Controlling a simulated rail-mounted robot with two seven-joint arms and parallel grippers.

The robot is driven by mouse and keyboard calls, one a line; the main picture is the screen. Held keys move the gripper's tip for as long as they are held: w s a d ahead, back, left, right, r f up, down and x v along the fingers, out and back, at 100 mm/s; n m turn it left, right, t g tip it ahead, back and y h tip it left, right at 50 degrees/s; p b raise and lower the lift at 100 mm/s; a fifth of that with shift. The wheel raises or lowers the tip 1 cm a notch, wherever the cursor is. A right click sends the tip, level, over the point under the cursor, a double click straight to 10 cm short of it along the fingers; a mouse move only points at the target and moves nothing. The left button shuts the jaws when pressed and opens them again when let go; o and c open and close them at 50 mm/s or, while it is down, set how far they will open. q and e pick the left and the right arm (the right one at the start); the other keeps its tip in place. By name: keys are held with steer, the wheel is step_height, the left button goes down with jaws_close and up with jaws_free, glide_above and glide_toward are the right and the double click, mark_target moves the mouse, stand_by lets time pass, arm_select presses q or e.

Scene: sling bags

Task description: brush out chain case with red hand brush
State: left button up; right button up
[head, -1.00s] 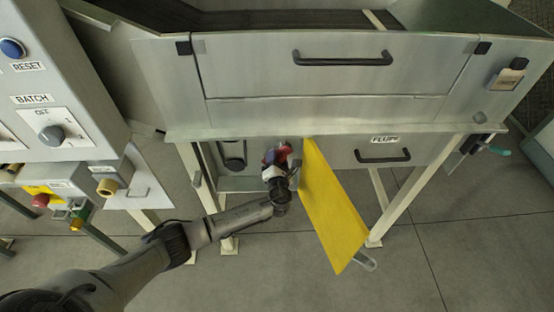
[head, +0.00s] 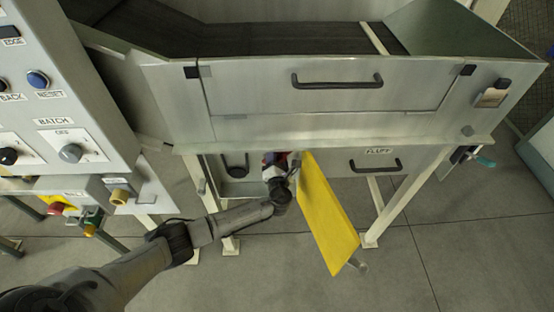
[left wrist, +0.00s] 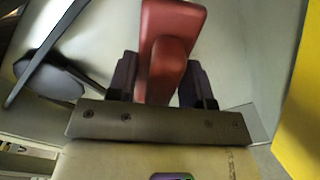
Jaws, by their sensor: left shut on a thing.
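My left gripper (left wrist: 157,85) is shut on the red hand brush (left wrist: 172,35), whose red body stands between the two dark fingers in the left wrist view. In the head view the left gripper (head: 277,171) is at the opening under the machine's lower edge, and only a little red shows there. The chain case (head: 235,188) is the grey box-like space behind the open yellow door (head: 328,215). The brush's bristles are hidden, and I cannot tell whether they touch the case. My right gripper is not in view.
The yellow door hangs open just right of my left gripper. A drawer marked FLUFF (head: 378,165) is right of it. A control panel (head: 60,110) with knobs and buttons stands at the left. Pale legs support the machine; the grey floor (head: 300,275) is clear in front.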

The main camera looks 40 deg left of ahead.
arm_select(q)
steer(key=shift+r+p, duration=0.5)
steer(key=shift+r, duration=0.25)
steer(key=shift+p, duration=0.4)
steer(key=shift+f+b, duration=0.95)
steer(key=shift+f, duration=0.85)
steer(key=shift+f+b, duration=3.25)
steer(key=shift+f, duration=1.9)
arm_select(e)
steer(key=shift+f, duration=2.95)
arm_select(q)
steer(key=shift+s+a+r+p, duration=0.1)
steer(key=shift+s+a+p, duration=0.2)
steer(key=shift+a+p, duration=0.2)
steer(key=shift+r, duration=0.2)
step_height(320, 180, up, 3)
steer(key=p, duration=0.4)
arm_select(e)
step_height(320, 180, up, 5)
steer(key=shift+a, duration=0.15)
arm_select(q)
steer(key=shift+r, duration=0.2)
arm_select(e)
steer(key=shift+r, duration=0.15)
